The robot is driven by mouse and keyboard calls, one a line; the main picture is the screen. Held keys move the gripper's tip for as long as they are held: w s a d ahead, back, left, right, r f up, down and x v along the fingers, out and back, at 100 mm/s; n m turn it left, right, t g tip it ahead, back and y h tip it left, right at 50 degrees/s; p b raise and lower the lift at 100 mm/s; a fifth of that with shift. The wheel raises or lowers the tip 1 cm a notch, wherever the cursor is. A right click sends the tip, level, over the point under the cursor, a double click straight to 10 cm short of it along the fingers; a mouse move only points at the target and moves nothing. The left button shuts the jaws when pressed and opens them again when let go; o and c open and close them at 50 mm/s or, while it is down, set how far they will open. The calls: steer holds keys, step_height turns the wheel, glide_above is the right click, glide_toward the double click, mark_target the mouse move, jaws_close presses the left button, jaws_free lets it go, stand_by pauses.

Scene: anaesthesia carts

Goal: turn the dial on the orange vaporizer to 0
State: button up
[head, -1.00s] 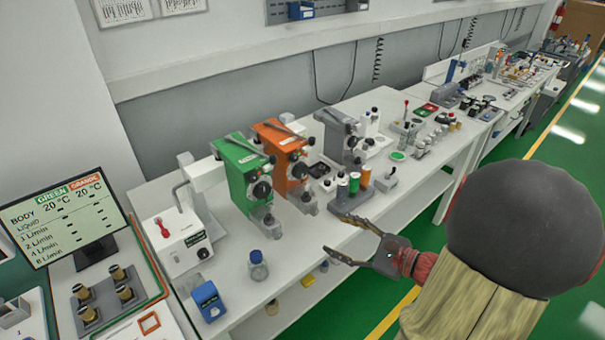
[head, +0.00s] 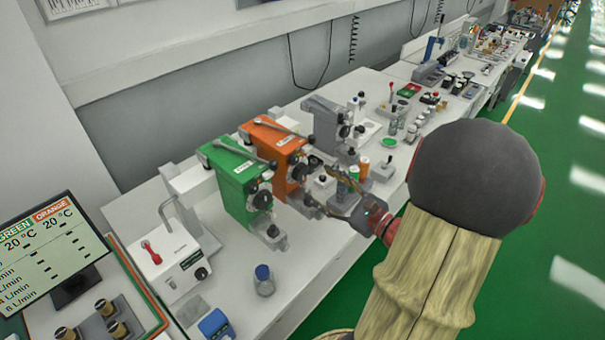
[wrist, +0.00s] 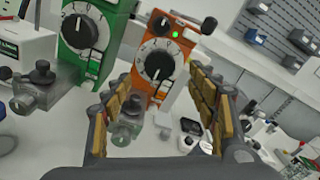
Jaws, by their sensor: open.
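The orange vaporizer (head: 274,145) stands on the white bench between the green and grey units. In the wrist view its front (wrist: 168,55) shows a black dial (wrist: 159,66) with a white pointer mark and a pale scale ring. A smaller black knob (wrist: 162,24) and a green light sit above the dial. My gripper (head: 325,203) is open and empty, in front of the orange vaporizer. In the wrist view its two padded fingers (wrist: 160,92) stand either side of the vaporizer's lower front, apart from the dial.
The green vaporizer (head: 236,178) stands close on the left, the grey unit (head: 325,122) on the right. Green and orange cylinders (head: 358,172) stand near my gripper. A blue-capped bottle (head: 263,280) and a white box with a red lever (head: 170,262) are further left.

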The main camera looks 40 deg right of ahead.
mark_target(303, 174)
steer(key=w+b, duration=0.1)
steer(key=w, duration=0.5)
steer(key=shift+w+a, duration=0.2)
steer(key=shift+c, duration=0.4)
steer(key=c, duration=1.1)
